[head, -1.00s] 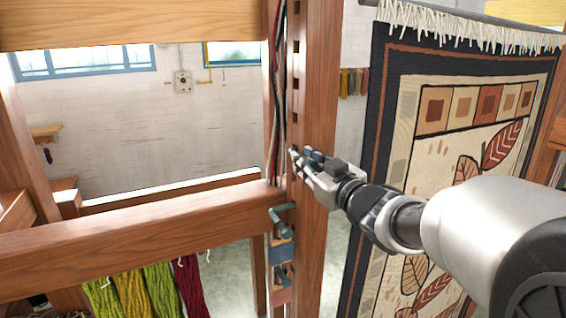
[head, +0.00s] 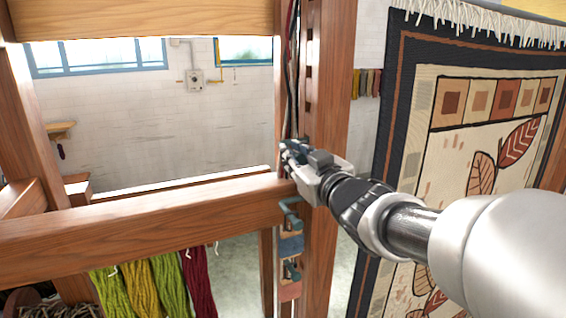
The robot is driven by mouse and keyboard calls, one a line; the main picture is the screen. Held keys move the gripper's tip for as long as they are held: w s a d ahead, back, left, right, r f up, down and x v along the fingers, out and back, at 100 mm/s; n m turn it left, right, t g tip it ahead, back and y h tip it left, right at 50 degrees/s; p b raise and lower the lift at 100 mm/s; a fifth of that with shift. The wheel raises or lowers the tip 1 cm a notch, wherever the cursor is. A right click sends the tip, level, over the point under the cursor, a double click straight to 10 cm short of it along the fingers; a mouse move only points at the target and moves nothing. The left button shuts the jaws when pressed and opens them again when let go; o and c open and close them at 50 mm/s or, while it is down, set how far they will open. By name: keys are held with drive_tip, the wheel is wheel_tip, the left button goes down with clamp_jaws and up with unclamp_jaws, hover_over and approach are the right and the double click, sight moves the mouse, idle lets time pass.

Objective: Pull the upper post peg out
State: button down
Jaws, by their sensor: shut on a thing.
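My gripper (head: 294,158) is at the front left of the wooden loom post (head: 331,75), just above where the crossbeam meets it. It is shut on the upper post peg (head: 304,142), of which only a small teal bit shows between the jaws. The jaws hide most of the peg, so I cannot tell how deep it sits in the post. A teal hooked peg (head: 290,206) with a blue block (head: 291,244) is below my gripper. Another teal peg (head: 292,270) with a pinkish block (head: 289,291) is lower still.
The crossbeam (head: 130,232) runs left from the post, close under my gripper. Dark and pale cords (head: 291,70) hang along the post's left side. Wool skeins (head: 150,285) hang below the beam. A leaf-patterned rug (head: 475,140) hangs behind my arm.

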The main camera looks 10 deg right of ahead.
drive_tip(key=c, duration=1.8)
unclamp_jaws()
drive_tip(key=shift+a, duration=0.1)
drive_tip(key=shift+c, duration=0.2)
drive_tip(key=shift+o, duration=1.2)
drive_tip(key=shift+a, duration=0.15)
drive_tip(key=shift+s+d, duration=0.15)
drive_tip(key=shift+d, duration=0.05)
drive_tip(key=v, duration=1.1)
drive_tip(key=shift+s+d, duration=0.15)
drive_tip(key=shift+s, duration=0.25)
drive_tip(key=shift+w, duration=0.1)
